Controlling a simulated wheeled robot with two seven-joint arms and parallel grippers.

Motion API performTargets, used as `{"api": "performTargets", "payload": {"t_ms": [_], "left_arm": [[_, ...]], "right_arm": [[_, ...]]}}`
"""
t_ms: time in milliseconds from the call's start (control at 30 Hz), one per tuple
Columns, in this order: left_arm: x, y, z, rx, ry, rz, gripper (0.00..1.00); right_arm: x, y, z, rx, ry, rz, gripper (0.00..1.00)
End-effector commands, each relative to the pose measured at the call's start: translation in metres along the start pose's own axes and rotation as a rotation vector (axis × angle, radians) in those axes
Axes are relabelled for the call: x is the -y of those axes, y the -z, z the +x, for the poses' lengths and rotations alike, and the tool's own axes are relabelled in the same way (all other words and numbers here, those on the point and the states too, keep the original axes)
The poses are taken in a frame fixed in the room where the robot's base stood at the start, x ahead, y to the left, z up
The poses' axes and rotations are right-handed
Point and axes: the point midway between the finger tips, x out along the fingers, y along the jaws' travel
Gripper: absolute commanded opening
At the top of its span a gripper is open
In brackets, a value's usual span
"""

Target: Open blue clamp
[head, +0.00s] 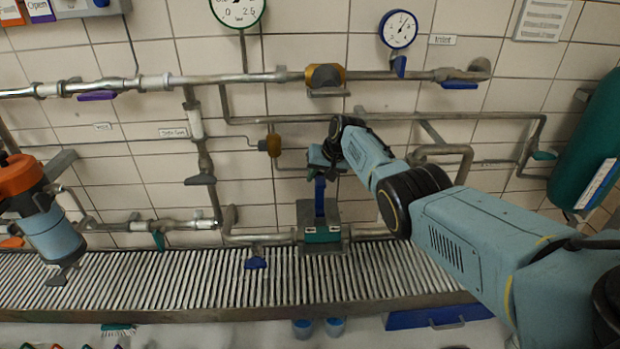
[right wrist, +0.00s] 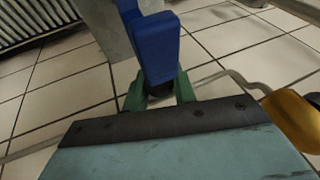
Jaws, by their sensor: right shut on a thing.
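The blue clamp (head: 320,197) shows as an upright blue lever above a grey block with a teal front (head: 320,234) on the lower pipe. In the right wrist view the blue lever (right wrist: 155,50) stands between my green fingertips. My right gripper (head: 318,172) is shut on the upper end of the lever. The fingers also show in the right wrist view (right wrist: 160,95), one on each side of the lever. The wrist and gripper body partly hide the contact in the head view. My left gripper is not in view.
A brass fitting (head: 274,145) is left of my right gripper. A pipe with a brass valve (head: 325,76) runs above it. A blue-handled valve (head: 256,259) hangs at the lower left, over the ribbed rack (head: 170,283). A green cylinder (head: 590,140) stands at the right.

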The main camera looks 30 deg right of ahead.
Motion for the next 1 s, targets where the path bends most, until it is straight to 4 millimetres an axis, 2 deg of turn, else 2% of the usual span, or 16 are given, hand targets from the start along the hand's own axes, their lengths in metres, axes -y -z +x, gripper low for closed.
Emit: {"api": "performTargets", "payload": {"t_ms": [233,767,800,933,1000], "left_arm": [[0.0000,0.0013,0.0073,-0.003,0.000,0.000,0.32],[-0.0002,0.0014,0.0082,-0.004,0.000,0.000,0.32],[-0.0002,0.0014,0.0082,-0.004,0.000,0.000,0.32],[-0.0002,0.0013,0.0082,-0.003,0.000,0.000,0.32],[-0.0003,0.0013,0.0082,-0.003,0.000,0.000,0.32]], "right_arm": [[-0.0060,0.0008,0.0051,-0.007,-0.003,-0.004,0.00],[-0.0082,0.0002,0.0061,-0.005,-0.005,-0.004,0.00],[-0.0082,0.0001,0.0061,-0.005,-0.005,-0.004,0.28],[-0.0078,-0.0001,0.0061,-0.004,-0.004,-0.003,0.45],[-0.0075,-0.0002,0.0061,-0.003,-0.004,-0.002,0.47]]}}
